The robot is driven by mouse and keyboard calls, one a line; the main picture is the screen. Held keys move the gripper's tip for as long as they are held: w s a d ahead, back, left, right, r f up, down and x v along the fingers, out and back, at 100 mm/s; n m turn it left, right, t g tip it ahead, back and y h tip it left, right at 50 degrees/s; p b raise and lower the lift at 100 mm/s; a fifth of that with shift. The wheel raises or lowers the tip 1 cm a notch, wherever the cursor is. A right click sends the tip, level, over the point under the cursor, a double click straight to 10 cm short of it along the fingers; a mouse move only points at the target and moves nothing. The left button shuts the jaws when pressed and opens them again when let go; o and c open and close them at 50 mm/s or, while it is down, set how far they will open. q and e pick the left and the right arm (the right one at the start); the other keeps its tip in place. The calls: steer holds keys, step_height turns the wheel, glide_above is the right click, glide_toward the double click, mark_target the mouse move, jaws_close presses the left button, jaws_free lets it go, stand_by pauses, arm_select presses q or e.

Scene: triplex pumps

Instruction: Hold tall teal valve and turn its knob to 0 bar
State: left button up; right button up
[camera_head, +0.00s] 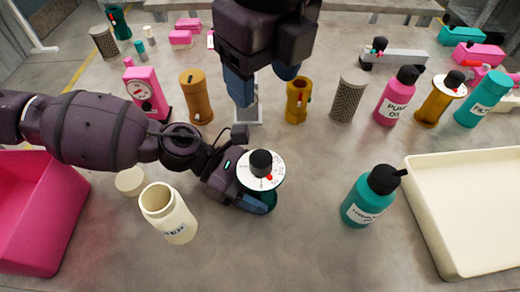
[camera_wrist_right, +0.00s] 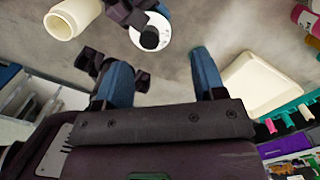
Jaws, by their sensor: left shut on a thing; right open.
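The tall teal valve (camera_head: 268,194) is mostly hidden under its white dial (camera_head: 248,180) and behind my left gripper. A black knob (camera_head: 261,162) stands on the dial. A red mark shows at the knob's lower right; the scale is too small to read. My left gripper (camera_head: 256,201) is shut on the valve body below the dial. My right gripper (camera_head: 262,86) is open and empty, above and behind the valve, apart from the knob. In the right wrist view, the knob (camera_wrist_right: 149,39) and dial (camera_wrist_right: 165,23) lie beyond and between the open fingers (camera_wrist_right: 161,76).
A cream open cylinder (camera_head: 170,215) stands left of the valve and a teal bottle (camera_head: 368,200) stands right. A pink bin (camera_head: 40,225) and a cream tray (camera_head: 425,210) flank the table. Several pump parts and bottles stand behind. The table front centre is clear.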

mark_target(261, 156)
steer(key=shift+n+g+h, duration=0.3)
steer(key=shift+n+g, duration=0.1)
steer(key=shift+n, duration=0.1)
steer(key=s+f, duration=0.1)
steer(key=f, duration=0.3)
steer(key=s+f, duration=0.1)
steer(key=f, duration=0.2)
steer(key=s+f, duration=0.1)
steer(key=f, duration=0.3)
steer(key=shift+s+a+f, duration=0.15)
steer(key=shift+f, duration=0.2)
steer(key=shift+c, duration=0.4)
steer(key=c, duration=0.8)
steer(key=shift+m, duration=2.2)
steer(key=shift+c, duration=0.2)
steer(key=o, duration=0.9)
